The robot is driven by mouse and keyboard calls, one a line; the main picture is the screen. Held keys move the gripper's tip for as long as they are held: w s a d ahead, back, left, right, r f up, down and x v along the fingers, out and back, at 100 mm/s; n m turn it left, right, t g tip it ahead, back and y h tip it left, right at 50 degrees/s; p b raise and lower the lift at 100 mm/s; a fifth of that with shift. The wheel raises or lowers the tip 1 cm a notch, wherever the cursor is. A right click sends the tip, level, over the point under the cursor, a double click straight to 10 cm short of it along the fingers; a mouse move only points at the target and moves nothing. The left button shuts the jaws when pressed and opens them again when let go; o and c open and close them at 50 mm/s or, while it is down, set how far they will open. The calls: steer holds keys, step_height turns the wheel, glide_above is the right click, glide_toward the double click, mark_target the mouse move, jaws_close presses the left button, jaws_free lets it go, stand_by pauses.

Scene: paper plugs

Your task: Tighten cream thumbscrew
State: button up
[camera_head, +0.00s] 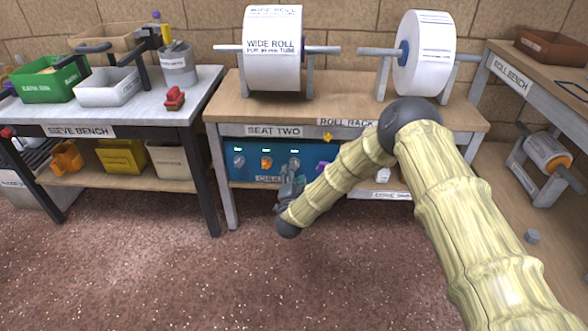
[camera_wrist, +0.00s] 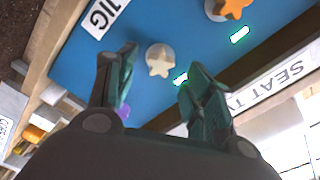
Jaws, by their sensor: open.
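The cream thumbscrew (camera_wrist: 160,61) is a pale star-shaped knob on a round base, set on a blue panel (camera_wrist: 92,62). In the wrist view it shows between and just beyond the tips of my gripper (camera_wrist: 162,72). The two fingers are spread apart, with a gap between them and the thumbscrew; I cannot tell how deep it lies. In the head view my gripper (camera_head: 289,184) is in front of the blue panel under the bench, partly covering the thumbscrew area.
An orange thumbscrew (camera_wrist: 234,8) sits beside the cream one, and a purple one (camera_wrist: 123,111) is partly behind a finger. The bench top (camera_head: 345,110) overhangs the panel, with a SEAT TWO label (camera_head: 274,131). Bench legs (camera_head: 227,190) stand at left. The floor in front is clear.

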steer(key=shift+w+b, duration=0.6)
steer(key=shift+w, duration=1.2)
steer(key=c, duration=1)
jaws_close()
steer(key=shift+m+b, duration=0.5)
steer(key=shift+m, duration=1.2)
steer(key=shift+d, duration=0.1)
steer(key=o, duration=1)
jaws_free()
